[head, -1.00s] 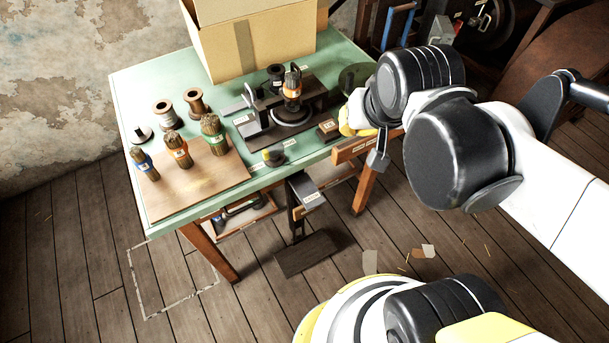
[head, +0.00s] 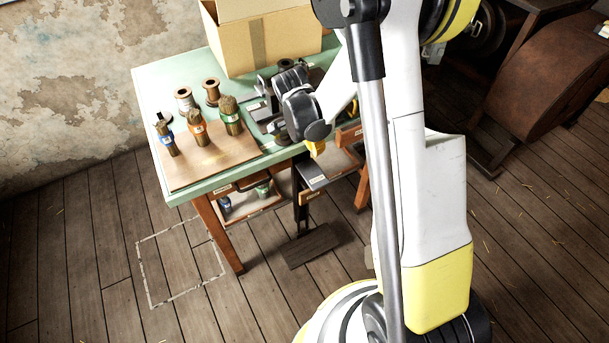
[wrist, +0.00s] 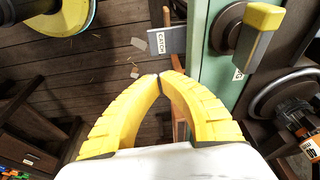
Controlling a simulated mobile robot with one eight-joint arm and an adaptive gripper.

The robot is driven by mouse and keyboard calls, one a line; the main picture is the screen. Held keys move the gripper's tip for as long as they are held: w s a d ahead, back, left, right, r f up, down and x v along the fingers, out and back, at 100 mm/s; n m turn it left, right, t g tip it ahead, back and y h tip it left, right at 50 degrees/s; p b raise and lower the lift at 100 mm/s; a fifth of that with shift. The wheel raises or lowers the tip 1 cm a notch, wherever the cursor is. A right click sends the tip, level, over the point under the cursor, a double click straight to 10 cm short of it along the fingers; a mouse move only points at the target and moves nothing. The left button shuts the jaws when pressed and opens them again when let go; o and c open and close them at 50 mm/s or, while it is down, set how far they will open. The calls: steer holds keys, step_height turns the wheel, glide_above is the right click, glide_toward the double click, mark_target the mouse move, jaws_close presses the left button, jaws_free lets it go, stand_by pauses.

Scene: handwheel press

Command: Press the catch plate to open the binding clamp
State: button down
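The catch plate is a small grey plate labelled CATCH (wrist: 166,41) at the front edge of the green table. The head view shows a grey labelled plate (head: 312,174) there, likely the same one. My gripper (wrist: 159,77) has yellow fingers with their tips together and nothing between them. In the wrist view the tips appear just short of the plate, apart from it. The head view shows a bit of the yellow fingers (head: 316,149) above the plate. The binding clamp (head: 262,112) stands on the table, mostly hidden by my arm. A bundle with an orange band (wrist: 297,115) shows at right in the wrist view.
A yellow-topped lever (wrist: 262,28) stands at the table edge, close right of my fingers. A cardboard box (head: 255,42) is at the back. A dark pedal board (head: 312,246) lies below the table.

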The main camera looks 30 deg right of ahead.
mark_target(321, 181)
steer(key=shift+s+a+f+m, duration=0.1)
steer(key=shift+a+f+m, duration=0.1)
steer(key=shift+f, duration=0.45)
steer(key=shift+a+f+m, duration=0.1)
steer(key=shift+f+m, duration=0.1)
steer(key=shift+f, duration=0.4)
steer(key=b+x, duration=0.1)
steer(key=x, duration=0.3)
steer(key=b+x, duration=0.2)
steer(key=x, duration=0.2)
steer(key=b+x, duration=0.2)
steer(key=x, duration=0.2)
steer(key=shift+s+a+f, duration=0.2)
steer(key=shift+f, duration=0.3)
steer(key=shift+f+b, duration=0.45)
steer(key=shift+f, duration=0.1)
